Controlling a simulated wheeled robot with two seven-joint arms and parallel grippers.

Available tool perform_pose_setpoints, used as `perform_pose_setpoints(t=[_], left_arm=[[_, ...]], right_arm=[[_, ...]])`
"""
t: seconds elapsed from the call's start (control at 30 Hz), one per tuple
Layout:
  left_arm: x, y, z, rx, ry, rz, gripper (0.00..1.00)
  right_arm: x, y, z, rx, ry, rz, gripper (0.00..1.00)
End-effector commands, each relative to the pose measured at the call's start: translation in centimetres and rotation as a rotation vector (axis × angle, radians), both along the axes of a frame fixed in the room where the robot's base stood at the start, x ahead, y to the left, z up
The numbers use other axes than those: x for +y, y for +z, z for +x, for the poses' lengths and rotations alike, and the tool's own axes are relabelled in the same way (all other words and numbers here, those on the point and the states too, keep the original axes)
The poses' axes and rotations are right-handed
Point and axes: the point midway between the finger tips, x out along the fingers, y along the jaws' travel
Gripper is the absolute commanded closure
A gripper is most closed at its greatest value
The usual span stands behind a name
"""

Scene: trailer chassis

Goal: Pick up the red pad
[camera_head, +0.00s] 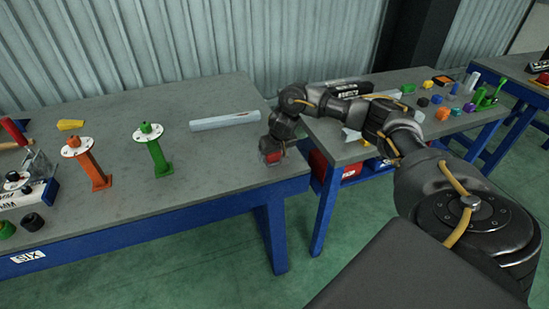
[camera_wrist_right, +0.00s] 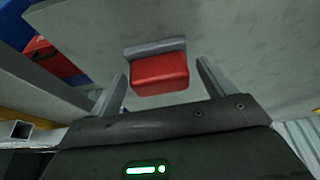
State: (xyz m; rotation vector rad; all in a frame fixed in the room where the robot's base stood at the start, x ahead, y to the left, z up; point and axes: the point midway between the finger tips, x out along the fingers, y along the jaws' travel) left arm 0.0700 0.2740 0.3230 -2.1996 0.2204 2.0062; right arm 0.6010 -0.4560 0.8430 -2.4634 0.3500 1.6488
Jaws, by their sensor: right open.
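The red pad (camera_wrist_right: 160,76) is a small block with a grey strip along its upper edge in the right wrist view. It lies on the grey table top (camera_wrist_right: 230,30). My right gripper (camera_wrist_right: 163,84) is open, with one finger on each side of the pad and visible gaps to it. In the head view my right gripper (camera_head: 272,152) is low at the table's right end, and a bit of red shows there. My left gripper is not in view.
A light grey bar (camera_head: 225,121) lies left of the gripper. A green stand (camera_head: 155,150) and an orange stand (camera_head: 88,165) are further left. A second table (camera_head: 345,150) with several coloured parts is at the right, across a narrow gap.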

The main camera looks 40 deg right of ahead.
Motion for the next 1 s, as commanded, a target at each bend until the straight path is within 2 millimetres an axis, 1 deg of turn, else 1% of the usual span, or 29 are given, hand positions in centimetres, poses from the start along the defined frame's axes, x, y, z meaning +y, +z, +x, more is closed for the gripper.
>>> perform_pose_setpoints(t=[0.17,0.2,0.5,0.6,0.87,1.0], left_arm=[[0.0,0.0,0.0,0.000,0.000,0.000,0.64],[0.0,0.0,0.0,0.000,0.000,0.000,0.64],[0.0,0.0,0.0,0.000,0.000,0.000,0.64],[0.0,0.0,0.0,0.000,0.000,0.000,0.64],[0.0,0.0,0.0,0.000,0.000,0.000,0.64],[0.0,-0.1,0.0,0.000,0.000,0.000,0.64]], right_arm=[[0.0,0.0,0.0,0.000,0.001,0.000,0.18],[0.0,0.0,0.0,0.000,0.001,0.000,0.19],[0.0,0.0,0.0,0.000,0.000,0.000,0.59],[0.0,0.0,0.0,-0.001,0.000,0.001,0.70],[0.0,0.2,0.1,-0.001,0.000,0.001,0.70],[0.0,1.0,0.1,-0.004,0.000,0.001,0.70]])
